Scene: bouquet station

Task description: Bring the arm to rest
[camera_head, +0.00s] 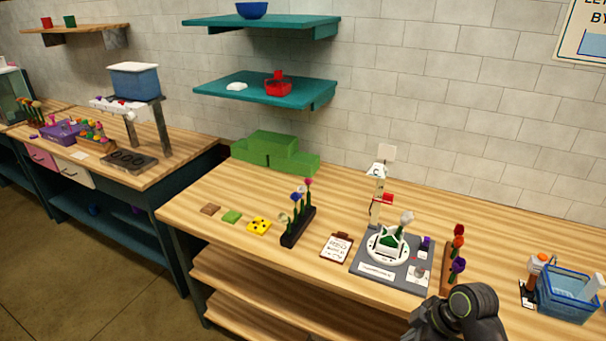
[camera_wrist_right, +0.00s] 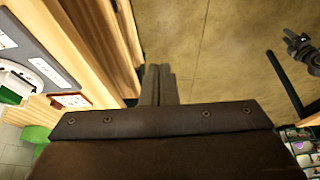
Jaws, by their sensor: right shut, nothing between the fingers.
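My right arm shows at the bottom right of the head view, bent in front of the table's front edge; its fingers are not clear there. In the right wrist view my right gripper (camera_wrist_right: 158,85) is shut and empty, its two fingers side by side, with the table edge on the left and the floor beyond. My left gripper is not seen in the head view. A dark jointed piece at the right edge of the right wrist view may be part of my other arm; I cannot tell its jaws.
The wooden table (camera_head: 190,205) holds a grey station (camera_head: 398,280) with a white ring, a dark flower rack (camera_head: 297,228), a clipboard (camera_head: 337,247), a flower holder (camera_head: 446,268) and a blue basket (camera_head: 566,296). Green blocks (camera_head: 275,152) stand at the back. Open floor (camera_wrist_right: 225,50) lies before the table.

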